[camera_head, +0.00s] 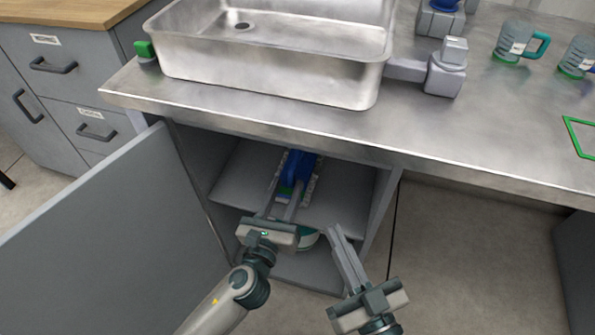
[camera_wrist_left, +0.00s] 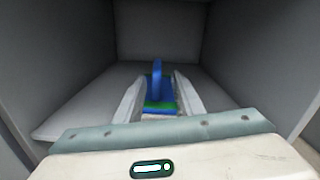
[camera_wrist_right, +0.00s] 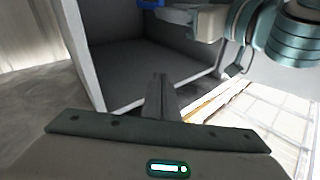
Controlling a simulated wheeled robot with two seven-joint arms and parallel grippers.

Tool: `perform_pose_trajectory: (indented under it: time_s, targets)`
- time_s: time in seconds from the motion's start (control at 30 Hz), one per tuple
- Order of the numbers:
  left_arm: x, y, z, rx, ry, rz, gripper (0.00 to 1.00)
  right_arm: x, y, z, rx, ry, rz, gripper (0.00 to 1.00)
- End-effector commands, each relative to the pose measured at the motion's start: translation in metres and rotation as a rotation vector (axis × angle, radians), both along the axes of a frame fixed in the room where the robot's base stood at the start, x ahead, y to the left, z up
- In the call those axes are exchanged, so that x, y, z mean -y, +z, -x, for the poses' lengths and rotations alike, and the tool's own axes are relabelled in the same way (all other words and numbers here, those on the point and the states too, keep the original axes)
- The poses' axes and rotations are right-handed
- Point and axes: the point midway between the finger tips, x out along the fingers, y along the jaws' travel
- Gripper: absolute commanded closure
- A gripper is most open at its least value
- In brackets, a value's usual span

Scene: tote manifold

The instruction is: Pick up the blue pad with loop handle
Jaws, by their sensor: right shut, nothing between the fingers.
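The blue pad with loop handle (camera_head: 299,168) lies on the shelf inside the open cabinet under the sink. In the left wrist view its blue loop (camera_wrist_left: 157,76) stands upright above the pad, and a green band shows at its near end. My left gripper (camera_head: 285,196) reaches into the cabinet, open, with its fingers apart at either side of the pad's near end. I cannot tell whether either finger touches it. My right gripper (camera_head: 336,232) is shut and empty in front of the cabinet's right side; its closed fingers (camera_wrist_right: 160,80) show in the right wrist view.
The cabinet shelf (camera_head: 335,205) has side walls close by. The open door (camera_head: 110,235) stands at the left.

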Motion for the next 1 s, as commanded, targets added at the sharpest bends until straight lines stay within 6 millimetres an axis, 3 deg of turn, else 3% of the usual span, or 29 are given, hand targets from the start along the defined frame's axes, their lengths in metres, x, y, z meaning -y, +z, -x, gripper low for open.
perform_pose_trajectory:
  time_s: [0.2, 0.67, 1.0]
  targets:
    - [0.005, -0.001, -0.016, -0.001, 0.000, -0.001, 0.64, -0.001, 0.005, 0.003, 0.035, 0.003, -0.010, 1.00]
    - [0.006, -0.001, -0.020, 0.000, 0.000, -0.001, 0.64, -0.001, 0.008, 0.003, 0.049, 0.001, -0.014, 1.00]
    - [0.009, -0.008, -0.049, 0.001, -0.001, -0.001, 0.64, -0.003, 0.038, 0.019, 0.218, -0.001, -0.078, 1.00]
